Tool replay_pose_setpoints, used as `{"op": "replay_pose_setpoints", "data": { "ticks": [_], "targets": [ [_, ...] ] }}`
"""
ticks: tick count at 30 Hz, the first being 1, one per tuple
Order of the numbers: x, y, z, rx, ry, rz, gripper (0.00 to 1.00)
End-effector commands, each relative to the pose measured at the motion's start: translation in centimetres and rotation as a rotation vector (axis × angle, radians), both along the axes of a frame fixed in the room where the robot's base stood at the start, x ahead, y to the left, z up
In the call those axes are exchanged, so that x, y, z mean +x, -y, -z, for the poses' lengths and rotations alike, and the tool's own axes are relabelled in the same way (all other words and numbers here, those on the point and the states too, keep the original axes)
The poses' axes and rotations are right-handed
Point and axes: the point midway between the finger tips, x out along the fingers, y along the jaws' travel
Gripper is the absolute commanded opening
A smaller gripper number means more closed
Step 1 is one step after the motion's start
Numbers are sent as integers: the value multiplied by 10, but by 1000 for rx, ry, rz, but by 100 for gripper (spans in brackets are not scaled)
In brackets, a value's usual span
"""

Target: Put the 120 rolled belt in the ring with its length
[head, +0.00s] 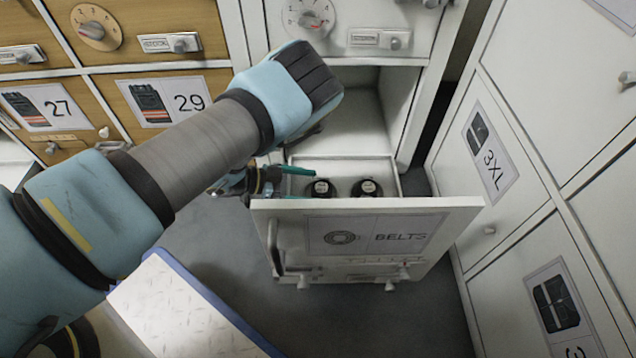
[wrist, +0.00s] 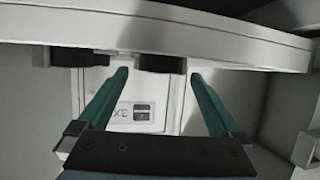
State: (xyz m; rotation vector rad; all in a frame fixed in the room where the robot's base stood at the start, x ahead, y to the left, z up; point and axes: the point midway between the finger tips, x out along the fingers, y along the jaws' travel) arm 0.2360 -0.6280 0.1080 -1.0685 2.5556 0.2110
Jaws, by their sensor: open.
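Two dark rolled belts, a left one (head: 321,188) and a right one (head: 367,188), stand in the open drawer (head: 430,203) marked BELTS. Each has a pale tag on top, too small to read, so I cannot tell which is 120. My gripper (head: 297,172) is at the drawer's left side, beside the left belt, partly hidden by the drawer front. In the wrist view my gripper (wrist: 158,76) is open, its green fingers apart. A dark round piece (wrist: 160,63) shows between the fingertips, with another (wrist: 70,55) to the left. I cannot make out a ring with a length.
White lockers, one marked 3XL (head: 490,160), stand close on the right. Wooden lockers (head: 160,85) marked 27 and 29 are at the left. A pale blue-edged panel (head: 180,310) lies below my arm. Grey floor is clear around the drawer.

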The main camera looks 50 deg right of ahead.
Motion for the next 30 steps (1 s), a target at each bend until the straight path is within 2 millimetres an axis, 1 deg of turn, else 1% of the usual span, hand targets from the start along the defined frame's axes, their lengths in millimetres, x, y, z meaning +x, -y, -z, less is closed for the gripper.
{"op": "replay_pose_setpoints", "data": {
  "ticks": [1, 3, 9, 12, 18, 30],
  "targets": [
    [9, -8, -11, 3, -1, -6, 100],
    [19, -18, -17, 2, -2, -6, 100],
    [43, -43, -30, 1, -3, -4, 100],
    [51, -51, -33, 0, -1, -3, 100],
    [58, -59, -35, 1, -2, 0, 100],
    [58, -59, -35, 0, -2, 1, 100]
  ]
}}
